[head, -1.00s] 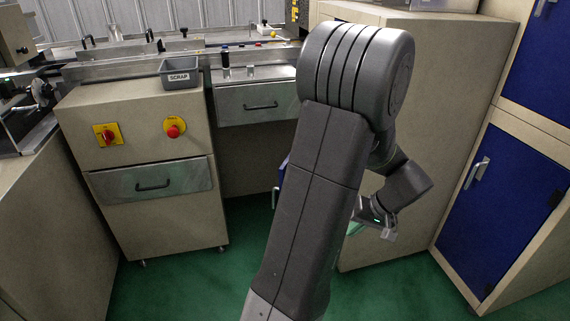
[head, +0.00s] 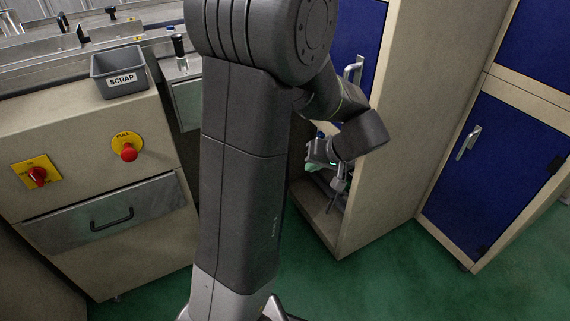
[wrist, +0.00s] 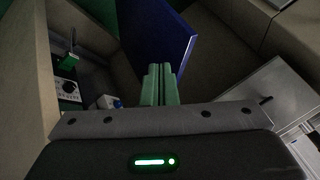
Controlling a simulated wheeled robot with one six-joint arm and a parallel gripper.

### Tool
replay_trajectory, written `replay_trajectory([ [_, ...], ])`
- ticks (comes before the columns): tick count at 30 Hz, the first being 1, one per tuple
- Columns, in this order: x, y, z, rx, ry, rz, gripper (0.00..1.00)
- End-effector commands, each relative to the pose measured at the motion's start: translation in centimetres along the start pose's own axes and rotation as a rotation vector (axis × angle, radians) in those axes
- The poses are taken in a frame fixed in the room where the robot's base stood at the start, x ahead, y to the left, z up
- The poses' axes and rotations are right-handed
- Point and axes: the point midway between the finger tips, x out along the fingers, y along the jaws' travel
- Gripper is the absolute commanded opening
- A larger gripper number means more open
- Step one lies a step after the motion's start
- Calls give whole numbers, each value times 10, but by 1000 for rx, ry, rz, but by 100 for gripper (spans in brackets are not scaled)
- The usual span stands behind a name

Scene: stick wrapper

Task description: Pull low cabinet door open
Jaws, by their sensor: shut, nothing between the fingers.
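The low cabinet door (wrist: 155,38) is a blue panel standing open in the wrist view, swung away from the cabinet. My shut, empty gripper (wrist: 160,85) has its green fingers together, pointing toward the door's lower edge; I cannot tell whether they touch it. The open cabinet (wrist: 35,60) is on the left of the wrist view, with small items inside. In the head view the cabinet (head: 385,130) stands right of my arm with its low compartment exposed. There my arm hides the low door, and the fingertips are not clear.
An upper blue door (head: 350,25) with a metal handle is above the opening. Another cabinet with a closed blue door (head: 505,180) stands at right. A machine with a SCRAP bin (head: 120,75) and drawer (head: 105,215) stands at left. Green floor (head: 370,280) is clear in front.

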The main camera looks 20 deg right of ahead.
Motion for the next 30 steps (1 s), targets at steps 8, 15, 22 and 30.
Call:
replay_trajectory([
  [8,54,0,2,-1,-5,-3,0],
  [15,101,-3,1,-3,-4,-1,0],
  [22,111,-29,1,-2,-2,-1,0],
  [30,114,-36,0,0,-1,0,0],
])
